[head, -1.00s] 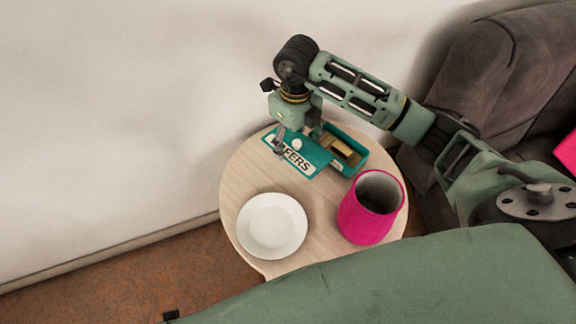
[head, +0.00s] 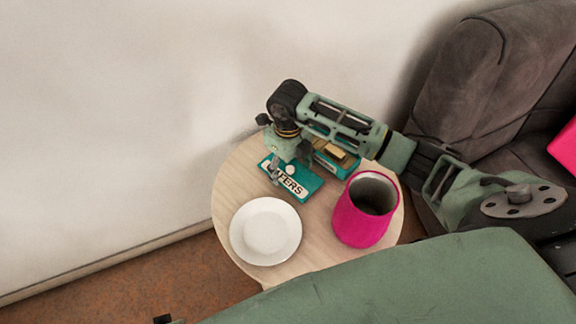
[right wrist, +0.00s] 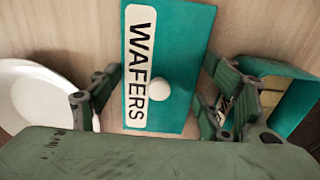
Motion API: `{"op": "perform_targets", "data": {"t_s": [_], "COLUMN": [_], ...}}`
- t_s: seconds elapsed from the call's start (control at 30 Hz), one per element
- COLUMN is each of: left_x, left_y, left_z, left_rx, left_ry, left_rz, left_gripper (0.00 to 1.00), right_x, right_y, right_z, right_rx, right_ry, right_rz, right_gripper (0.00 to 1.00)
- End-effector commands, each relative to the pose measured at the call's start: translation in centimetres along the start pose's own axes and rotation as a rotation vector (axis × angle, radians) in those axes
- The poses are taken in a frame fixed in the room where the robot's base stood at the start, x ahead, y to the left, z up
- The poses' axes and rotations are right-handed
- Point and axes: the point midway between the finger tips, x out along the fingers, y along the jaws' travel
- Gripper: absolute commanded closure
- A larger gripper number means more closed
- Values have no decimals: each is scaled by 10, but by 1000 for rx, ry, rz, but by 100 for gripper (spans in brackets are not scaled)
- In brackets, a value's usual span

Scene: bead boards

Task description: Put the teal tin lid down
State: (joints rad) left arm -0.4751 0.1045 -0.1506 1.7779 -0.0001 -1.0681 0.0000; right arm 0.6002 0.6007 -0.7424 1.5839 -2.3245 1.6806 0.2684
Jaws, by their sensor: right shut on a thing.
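The teal tin lid (head: 301,193) is a flat plate with a white knob and a "WAFERS" label. It lies level, close over or on the tabletop; I cannot tell if it touches. My right gripper (head: 291,170) is shut on the lid from above. In the right wrist view its fingers stand at both long sides of the lid (right wrist: 180,40), with the knob between them. The open teal tin (head: 346,167), with tan contents, is just right of the lid, partly hidden by my arm. My left gripper is not in view.
The round pale wooden table (head: 232,190) stands by the wall. A white plate (head: 266,231) lies to the lid's lower left and a pink vessel (head: 361,222) to its lower right. Bare wood shows between them. A dark sofa (head: 480,80) is at the right.

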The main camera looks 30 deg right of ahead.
Motion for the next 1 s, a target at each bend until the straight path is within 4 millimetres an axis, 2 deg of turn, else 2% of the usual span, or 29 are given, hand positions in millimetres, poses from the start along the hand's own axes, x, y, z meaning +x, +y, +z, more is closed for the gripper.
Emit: {"op": "perform_targets", "data": {"t_s": [0.13, 0.17, 0.37, 0.83, 1.0], "left_x": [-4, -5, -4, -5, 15], "left_y": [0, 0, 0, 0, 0], "left_z": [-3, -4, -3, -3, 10], "left_rx": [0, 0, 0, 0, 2], "left_ry": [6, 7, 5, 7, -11], "left_rz": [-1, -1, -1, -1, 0], "left_gripper": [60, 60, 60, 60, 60], "right_x": [2, 2, 2, -2, -37], "right_y": [0, 0, 0, 0, -1], "right_z": [0, 0, 0, 0, 1], "right_rx": [0, 0, 0, 0, -1], "right_ry": [0, 0, 0, 0, -5], "right_rz": [0, 0, 0, 0, -2], "right_gripper": [54, 27, 10, 10, 10]}}
